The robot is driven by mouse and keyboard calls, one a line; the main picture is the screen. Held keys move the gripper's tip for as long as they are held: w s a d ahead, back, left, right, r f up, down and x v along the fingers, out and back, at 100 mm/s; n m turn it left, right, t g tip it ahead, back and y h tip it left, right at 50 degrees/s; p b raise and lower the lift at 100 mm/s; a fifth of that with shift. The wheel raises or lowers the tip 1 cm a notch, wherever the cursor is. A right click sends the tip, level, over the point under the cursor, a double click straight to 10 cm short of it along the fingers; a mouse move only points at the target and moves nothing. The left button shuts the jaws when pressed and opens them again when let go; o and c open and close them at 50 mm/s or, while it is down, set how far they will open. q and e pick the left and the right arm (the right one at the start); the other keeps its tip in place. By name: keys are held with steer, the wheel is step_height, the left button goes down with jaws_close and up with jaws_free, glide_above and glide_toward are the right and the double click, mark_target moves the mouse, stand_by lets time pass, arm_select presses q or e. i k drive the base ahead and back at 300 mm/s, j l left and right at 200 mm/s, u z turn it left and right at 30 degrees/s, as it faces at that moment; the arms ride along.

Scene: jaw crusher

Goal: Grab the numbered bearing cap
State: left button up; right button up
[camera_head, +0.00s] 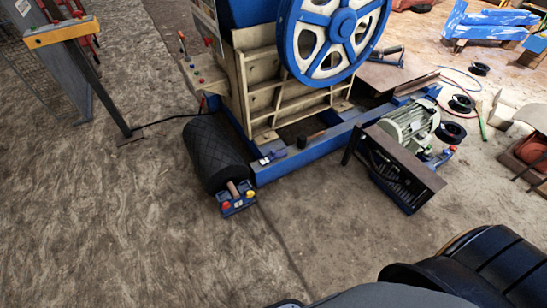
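I cannot identify the numbered bearing cap with certainty. A small dark blue piece with a pale mark (271,157) sits on the front beam of the blue base frame (325,146), but I cannot read a number on it. A small dark cylindrical piece (302,142) is close to its right. The jaw crusher (270,85), with a cream body and a big blue and white flywheel (333,35), stands on this frame. Neither of my grippers is in view.
A motor (410,125) and a brown guard (402,165) stand at the right. A yellow-topped barrier (62,32) is far left. The near floor is clear.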

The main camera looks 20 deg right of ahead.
mark_target(274, 155)
steer(key=i+l+u, duration=0.2)
steer(key=i+l, duration=0.2)
steer(key=l, duration=0.25)
steer(key=i+l+u, duration=0.25)
steer(key=i+l, duration=0.15)
steer(key=l, duration=0.3)
steer(key=i+l+u, duration=0.1)
steer(key=l, duration=0.25)
steer(key=i+l+u, duration=0.1)
steer(key=l, duration=0.3)
steer(key=i+l+u, duration=0.1)
steer(key=i+l, duration=0.15)
steer(key=l, duration=0.15)
steer(key=i+l+u, duration=0.1)
steer(key=l, duration=0.3)
